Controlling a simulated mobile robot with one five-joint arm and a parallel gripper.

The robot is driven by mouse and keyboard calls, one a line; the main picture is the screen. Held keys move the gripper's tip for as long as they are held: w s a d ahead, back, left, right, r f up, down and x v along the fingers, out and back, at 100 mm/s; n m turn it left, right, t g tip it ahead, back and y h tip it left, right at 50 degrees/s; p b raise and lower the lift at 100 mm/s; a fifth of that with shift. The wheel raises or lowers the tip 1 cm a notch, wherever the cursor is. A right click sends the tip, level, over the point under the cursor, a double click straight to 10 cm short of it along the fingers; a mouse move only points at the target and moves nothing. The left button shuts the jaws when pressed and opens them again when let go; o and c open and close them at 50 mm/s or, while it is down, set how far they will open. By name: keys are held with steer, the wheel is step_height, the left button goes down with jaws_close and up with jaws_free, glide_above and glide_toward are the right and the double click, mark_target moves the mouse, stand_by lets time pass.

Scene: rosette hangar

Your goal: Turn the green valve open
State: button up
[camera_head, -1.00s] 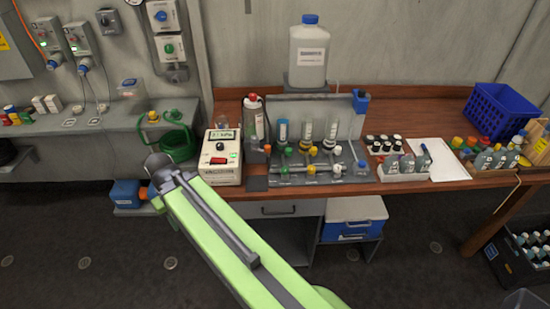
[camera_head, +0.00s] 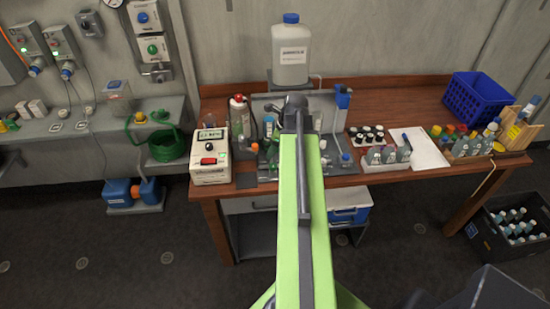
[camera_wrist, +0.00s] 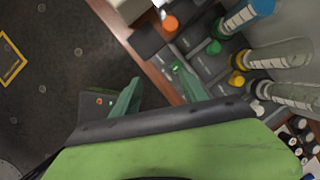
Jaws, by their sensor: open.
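A row of small valve knobs sits on a grey manifold on the wooden bench. In the wrist view, a green knob (camera_wrist: 214,47) lies between an orange knob (camera_wrist: 170,23) and a yellow knob (camera_wrist: 237,80). A small bright green part (camera_wrist: 177,66) shows at the tip of my right-hand finger; I cannot tell whether they touch. My gripper (camera_wrist: 157,72) is open, with nothing seen between its fingers, on the near side of the knobs. In the head view, my arm covers the middle of the manifold and the fingers are hidden.
Small bottles (camera_head: 388,154) and a blue basket (camera_head: 477,97) are to the right. The floor before the bench is clear.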

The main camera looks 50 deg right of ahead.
mark_target(273, 165)
steer(key=s+d+r+m, duration=0.1)
steer(key=s+d+m, duration=0.2)
steer(key=d+m, duration=0.15)
steer(key=shift+n+t, duration=0.3)
steer(key=shift+n, duration=0.15)
steer(key=b+x, duration=1)
steer(key=x, duration=0.1)
steer(key=b+x, duration=0.6)
steer(key=shift+d+f, duration=0.3)
steer(key=shift+r, duration=0.1)
